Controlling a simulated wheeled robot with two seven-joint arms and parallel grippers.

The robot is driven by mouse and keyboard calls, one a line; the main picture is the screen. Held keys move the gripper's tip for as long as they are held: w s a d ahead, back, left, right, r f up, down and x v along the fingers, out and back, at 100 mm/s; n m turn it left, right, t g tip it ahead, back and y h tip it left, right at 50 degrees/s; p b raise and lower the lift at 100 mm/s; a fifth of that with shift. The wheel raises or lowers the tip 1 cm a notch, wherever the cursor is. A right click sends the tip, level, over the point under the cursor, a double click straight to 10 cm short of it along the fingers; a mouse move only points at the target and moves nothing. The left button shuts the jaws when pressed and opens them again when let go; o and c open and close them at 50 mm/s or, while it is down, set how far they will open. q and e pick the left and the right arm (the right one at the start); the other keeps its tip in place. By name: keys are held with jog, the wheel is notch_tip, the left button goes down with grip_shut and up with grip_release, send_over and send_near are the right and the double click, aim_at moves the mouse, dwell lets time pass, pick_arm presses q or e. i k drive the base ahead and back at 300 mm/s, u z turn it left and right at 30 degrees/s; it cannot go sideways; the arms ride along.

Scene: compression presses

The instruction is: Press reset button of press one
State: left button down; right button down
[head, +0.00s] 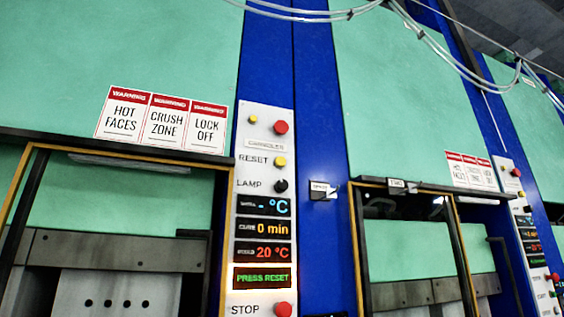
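The near press's control panel (241,210) is a white upright strip in the middle left of the head view. Its yellow reset button (280,162) sits right of the word RESET. A green display (262,278) on the panel reads PRESS RESET. Other displays show dashes with °C, 0 min and 20 °C. A red button (281,127) is near the top, and a red stop button (283,309) is at the bottom edge. I cannot tell from a label which press is number one. Neither of my grippers is in view.
A second press with a similar panel (522,215) stands at the right. A black lamp knob (281,186) is just below the reset button. A blue column (318,130) separates the presses. Warning signs (161,121) hang left of the near panel. Cables (440,50) hang above.

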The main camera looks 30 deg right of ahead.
aim_at(280, 161)
jog(key=k, duration=0.5)
jog(key=u, duration=1.25)
jog(key=i, duration=0.75)
jog(key=z, duration=1.7)
